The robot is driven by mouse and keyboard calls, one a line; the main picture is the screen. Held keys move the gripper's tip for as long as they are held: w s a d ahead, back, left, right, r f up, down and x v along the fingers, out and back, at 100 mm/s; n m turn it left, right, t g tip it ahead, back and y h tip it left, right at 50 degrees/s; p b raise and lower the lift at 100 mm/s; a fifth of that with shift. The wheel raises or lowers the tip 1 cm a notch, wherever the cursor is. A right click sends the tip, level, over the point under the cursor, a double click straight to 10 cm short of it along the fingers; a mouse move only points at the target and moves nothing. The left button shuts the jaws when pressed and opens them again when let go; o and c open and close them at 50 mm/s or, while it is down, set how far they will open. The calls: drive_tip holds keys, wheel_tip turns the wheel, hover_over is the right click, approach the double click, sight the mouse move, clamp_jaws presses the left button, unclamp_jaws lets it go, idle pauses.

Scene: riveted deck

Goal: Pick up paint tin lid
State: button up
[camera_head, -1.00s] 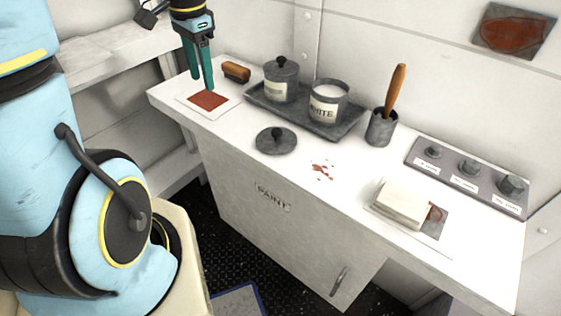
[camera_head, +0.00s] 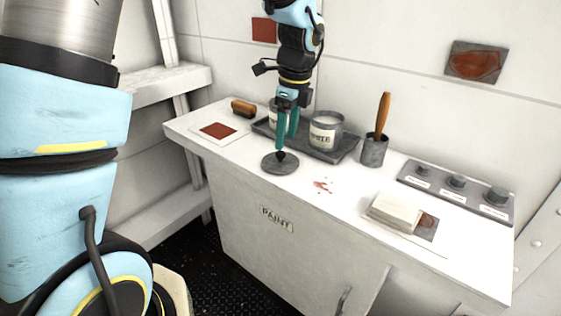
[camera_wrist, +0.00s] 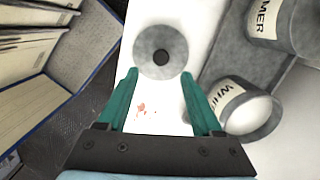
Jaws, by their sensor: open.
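The paint tin lid (camera_head: 279,166) is a round dark grey disc with a black knob, lying flat on the white counter in front of the tray. In the wrist view the lid (camera_wrist: 148,64) is beyond the fingertips, its knob (camera_wrist: 161,57) between their lines. My gripper (camera_head: 287,139) points down over the lid with its teal fingers apart and nothing held. Its fingers (camera_wrist: 160,78) also show open in the wrist view. In the head view the fingertips are close to the knob; whether they touch it I cannot tell.
A grey tray (camera_head: 343,156) right behind the lid holds the open white paint tin (camera_head: 325,135) and another tin (camera_head: 273,118), partly hidden by my gripper. A brush pot (camera_head: 373,151), sponge block (camera_head: 396,211) and knob panel (camera_head: 452,190) stand to the right. Red specks (camera_head: 322,186) mark bare counter.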

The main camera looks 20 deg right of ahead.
sight(281, 152)
drive_tip(key=f, duration=0.1)
drive_tip(key=f+p, duration=0.1)
drive_tip(key=f, duration=0.1)
drive_tip(key=w+a+f, duration=0.1)
drive_tip(key=shift+w+f, duration=0.1)
drive_tip(key=shift+f, duration=0.3)
drive_tip(key=shift+c, duration=0.4)
clamp_jaws()
